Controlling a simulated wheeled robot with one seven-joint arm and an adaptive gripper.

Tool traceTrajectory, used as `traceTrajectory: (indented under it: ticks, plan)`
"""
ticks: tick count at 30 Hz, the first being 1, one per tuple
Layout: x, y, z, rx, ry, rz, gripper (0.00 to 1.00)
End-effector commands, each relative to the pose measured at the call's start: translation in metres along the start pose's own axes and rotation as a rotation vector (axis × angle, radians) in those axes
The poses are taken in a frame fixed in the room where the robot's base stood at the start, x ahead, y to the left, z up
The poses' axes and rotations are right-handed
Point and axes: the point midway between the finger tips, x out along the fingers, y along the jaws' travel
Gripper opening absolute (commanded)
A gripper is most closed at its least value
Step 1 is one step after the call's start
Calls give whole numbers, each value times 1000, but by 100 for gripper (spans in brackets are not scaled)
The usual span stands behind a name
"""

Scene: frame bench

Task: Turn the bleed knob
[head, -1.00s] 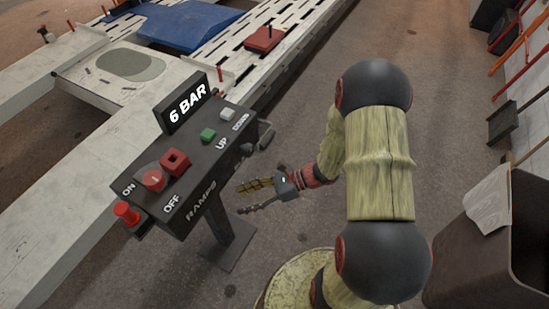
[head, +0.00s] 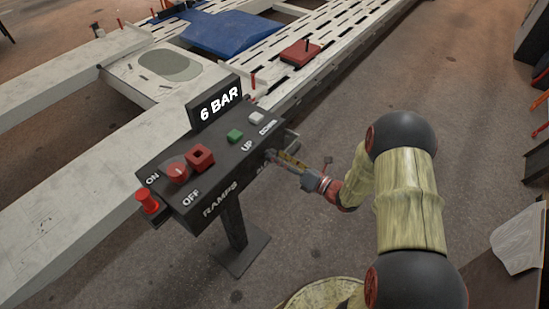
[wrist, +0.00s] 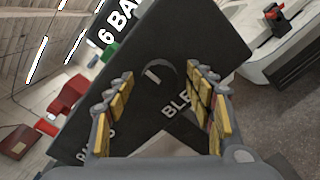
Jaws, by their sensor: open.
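The bleed knob (wrist: 160,76) is a dark round knob with a pale pointer line, on the front face of the dark control box (wrist: 212,45). The letters "BLE" show below it, the rest hidden by a finger. My gripper (wrist: 158,82) is open, with a yellow-padded finger on either side of the knob in the wrist view. I cannot tell whether the fingers touch it. In the head view my gripper (head: 283,161) is at the right end of the control box (head: 180,150), and its fingers largely hide the knob.
The box carries a "6 BAR" display (head: 217,105), a green button (head: 235,135), a white button (head: 256,118), a red square switch (head: 200,157) and a red plunger (head: 148,201). The white ramp frame (head: 60,225) lies behind.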

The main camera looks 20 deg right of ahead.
Motion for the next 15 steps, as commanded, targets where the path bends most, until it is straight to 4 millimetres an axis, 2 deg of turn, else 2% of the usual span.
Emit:
traceTrajectory:
  ticks: [6, 15]
  plan:
    - [19, 0, -1, -1, 1, 2, 54]
    - [20, 0, 0, -1, 0, 0, 54]
